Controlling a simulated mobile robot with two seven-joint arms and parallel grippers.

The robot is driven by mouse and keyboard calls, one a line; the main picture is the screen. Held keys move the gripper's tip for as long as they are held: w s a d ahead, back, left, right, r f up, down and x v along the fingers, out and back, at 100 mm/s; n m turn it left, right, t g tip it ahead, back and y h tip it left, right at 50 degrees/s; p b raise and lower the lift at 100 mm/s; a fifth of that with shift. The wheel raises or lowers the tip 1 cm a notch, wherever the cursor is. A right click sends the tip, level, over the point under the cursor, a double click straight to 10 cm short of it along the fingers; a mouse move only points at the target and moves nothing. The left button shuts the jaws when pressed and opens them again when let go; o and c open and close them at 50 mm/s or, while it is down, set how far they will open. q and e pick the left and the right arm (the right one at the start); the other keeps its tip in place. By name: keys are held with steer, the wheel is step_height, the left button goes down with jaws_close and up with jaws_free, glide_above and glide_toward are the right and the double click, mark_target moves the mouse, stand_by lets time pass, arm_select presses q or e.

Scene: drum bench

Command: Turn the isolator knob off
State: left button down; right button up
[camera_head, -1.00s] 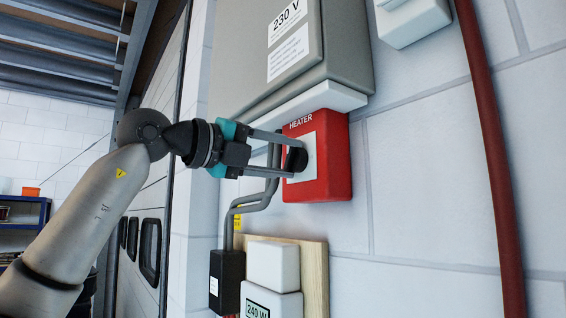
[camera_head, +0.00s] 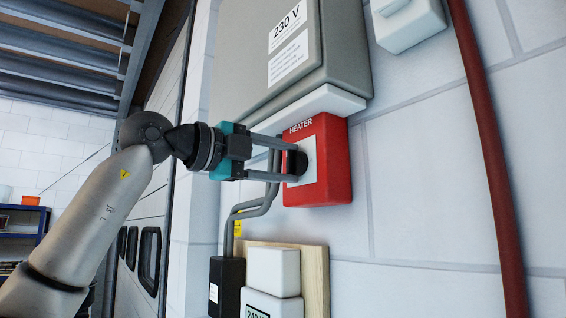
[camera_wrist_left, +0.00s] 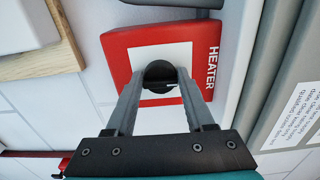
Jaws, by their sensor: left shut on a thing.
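The isolator is a red box (camera_head: 335,175) marked HEATER on the white wall, with a pale square plate on its front. Its black round knob (camera_head: 298,162) sits in the middle of that plate. My left gripper (camera_head: 290,161) reaches in from the left and is shut on the knob. In the left wrist view the two fingers of my left gripper (camera_wrist_left: 160,92) lie on either side of the black knob (camera_wrist_left: 160,74), at the centre of the white square on the red box (camera_wrist_left: 118,56). The fingers partly hide the knob. My right gripper is not in view.
A grey 230 V cabinet (camera_head: 345,50) hangs just above the box. Grey conduits (camera_head: 262,206) run behind the gripper to a black box (camera_head: 228,285). A wooden board (camera_head: 314,285) with white boxes is below. A dark red pipe (camera_head: 490,150) runs down the right.

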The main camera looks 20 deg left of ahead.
arm_select(q)
steer(key=shift+c, duration=1.4)
jaws_free()
steer(key=b+v, duration=0.3)
steer(key=v, duration=1.2)
steer(key=shift+s+a, duration=0.1)
